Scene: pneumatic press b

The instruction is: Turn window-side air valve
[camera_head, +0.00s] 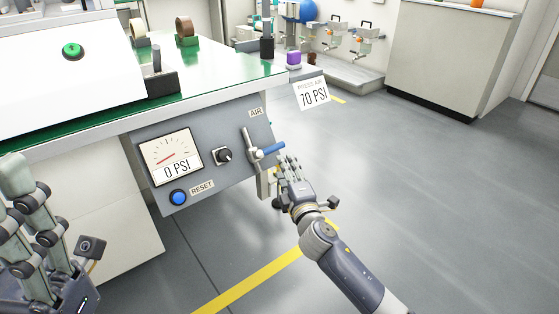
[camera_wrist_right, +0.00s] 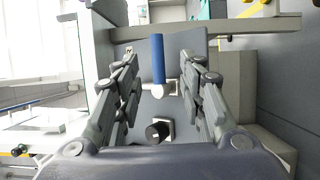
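The air valve is a blue lever handle (camera_head: 273,149) on a metal pipe fitting (camera_head: 253,150) at the right end of the grey control panel, under the label "AIR". The handle points right in the head view. In the right wrist view the blue handle (camera_wrist_right: 158,58) stands between the two fingers, apart from both. My right gripper (camera_head: 286,166) is open just below and right of the handle. My left gripper (camera_head: 25,220) is at the lower left of the head view, far from the valve, its fingers apart.
The panel carries a gauge (camera_head: 170,157) reading 0 PSI, a black knob (camera_head: 222,156) and a blue reset button (camera_head: 178,197). A "70 PSI" sign (camera_head: 311,94) hangs at the table corner. The green-topped table (camera_head: 225,68) overhangs the panel. The floor at right is clear.

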